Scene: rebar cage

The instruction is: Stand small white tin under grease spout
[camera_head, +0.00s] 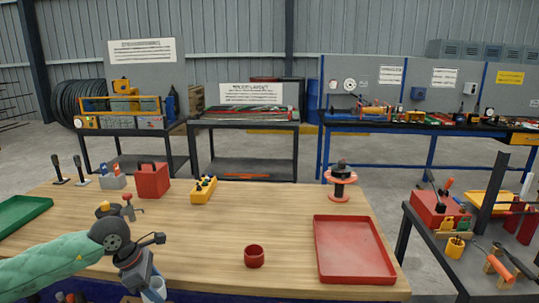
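My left arm comes in from the left in a green sleeve, and its gripper (146,277) points down at the table's front edge. A small pale, whitish-blue round thing (155,291) shows right at the fingers; it may be the white tin, but I cannot tell whether the fingers are closed on it. A small device with a red knob (127,199) stands just behind my wrist, partly hidden. A black and orange-red spool-like device (341,177) stands at the table's back right. I cannot tell which, if either, has the grease spout. My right gripper is not in view.
On the wooden table (210,235) are a red cup (254,256), a red tray (352,250), a yellow block (203,190), a red box (152,180) and a green tray (20,214). The table's middle is clear. A cluttered side bench (460,270) stands at right.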

